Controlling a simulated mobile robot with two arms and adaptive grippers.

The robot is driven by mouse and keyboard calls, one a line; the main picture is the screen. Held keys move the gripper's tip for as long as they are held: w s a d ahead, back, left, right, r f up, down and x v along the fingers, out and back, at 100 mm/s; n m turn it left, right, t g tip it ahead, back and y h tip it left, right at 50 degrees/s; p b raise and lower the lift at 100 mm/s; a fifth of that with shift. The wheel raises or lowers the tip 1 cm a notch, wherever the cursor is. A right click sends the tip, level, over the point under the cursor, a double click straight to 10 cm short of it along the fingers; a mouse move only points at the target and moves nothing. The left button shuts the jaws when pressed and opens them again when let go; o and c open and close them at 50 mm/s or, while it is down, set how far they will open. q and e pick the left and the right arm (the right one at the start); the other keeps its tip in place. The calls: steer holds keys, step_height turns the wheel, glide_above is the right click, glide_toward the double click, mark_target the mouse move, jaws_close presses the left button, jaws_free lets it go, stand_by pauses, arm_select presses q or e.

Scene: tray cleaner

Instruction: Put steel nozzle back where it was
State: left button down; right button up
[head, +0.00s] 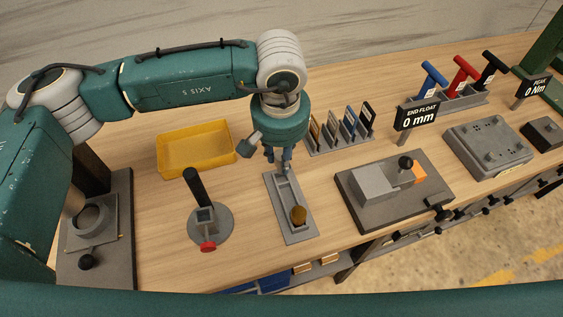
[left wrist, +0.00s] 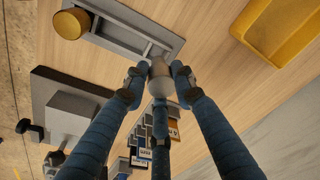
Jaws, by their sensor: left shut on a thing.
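My left gripper (head: 284,160) points down over the far end of the grey slotted holder plate (head: 295,236). In the left wrist view my left gripper's blue fingers (left wrist: 160,75) are closed around a small steel-coloured rounded piece, the steel nozzle (left wrist: 162,82). The nozzle is close to the end of the holder plate's long recess; I cannot tell whether it touches the plate. A brass-coloured round knob (head: 298,215) stands at the plate's near end and also shows in the left wrist view (left wrist: 71,23). My right gripper is not in view.
A yellow tray (head: 196,165) lies left of the gripper. A round fixture with a black handle (head: 195,188) and red knob stands nearer. Right are a row of tags (head: 340,130), an "END FLOAT 0 mm" sign (head: 417,117) and a grey block fixture (head: 375,184).

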arm_select(q)
step_height(320, 180, down, 4)
steer(key=shift+f+p, duration=0.1)
steer(key=shift+p, duration=0.55)
steer(key=shift+f, duration=0.1)
steer(key=shift+f, duration=0.1)
steer(key=shift+f+b, duration=0.1)
steer(key=shift+b, duration=0.2)
steer(key=c, duration=1.4)
jaws_free()
